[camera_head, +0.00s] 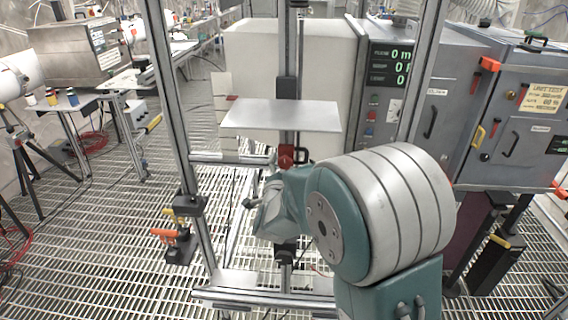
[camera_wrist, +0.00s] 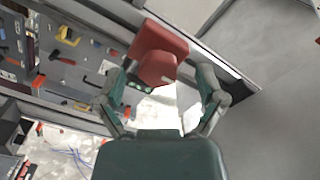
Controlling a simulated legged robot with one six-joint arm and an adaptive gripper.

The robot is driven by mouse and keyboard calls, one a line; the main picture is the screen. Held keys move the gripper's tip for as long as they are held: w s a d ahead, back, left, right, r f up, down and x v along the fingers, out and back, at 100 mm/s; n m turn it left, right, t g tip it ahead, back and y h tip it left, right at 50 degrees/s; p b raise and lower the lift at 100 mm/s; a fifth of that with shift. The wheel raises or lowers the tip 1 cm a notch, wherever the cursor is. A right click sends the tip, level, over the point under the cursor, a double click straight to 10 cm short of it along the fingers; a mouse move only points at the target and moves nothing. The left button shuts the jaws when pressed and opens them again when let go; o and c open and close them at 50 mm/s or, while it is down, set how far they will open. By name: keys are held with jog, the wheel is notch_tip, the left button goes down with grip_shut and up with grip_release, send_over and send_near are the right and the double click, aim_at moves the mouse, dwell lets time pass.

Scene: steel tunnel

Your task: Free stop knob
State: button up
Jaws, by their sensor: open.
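The stop knob (camera_wrist: 158,69) is red and shows in the wrist view with a red block (camera_wrist: 160,42) behind it. In the head view the red knob (camera_head: 287,160) sits on the upright post below a flat grey plate, partly hidden by my arm. My gripper (camera_wrist: 170,88) is open, with one finger on each side of the knob. The knob lies between or just beyond the fingertips. I cannot tell whether either finger touches it. In the head view my gripper is mostly hidden behind my arm.
A metal frame (camera_head: 170,90) of uprights and crossbars surrounds the post. The flat plate (camera_head: 283,116) juts out above the knob. Grey cabinets (camera_head: 520,110) stand at the right. Open grating floor (camera_head: 90,230) lies at the left.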

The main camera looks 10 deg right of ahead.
jog(key=shift+w, duration=0.8)
jog(key=shift+w+d, duration=0.15)
jog(key=shift+d, duration=0.7)
jog(key=c, duration=0.7)
jog(key=shift+a, duration=0.2)
jog(key=c, duration=0.5)
jog(key=shift+o, duration=0.2)
jog(key=shift+a, duration=0.15)
jog(key=shift+f, duration=0.1)
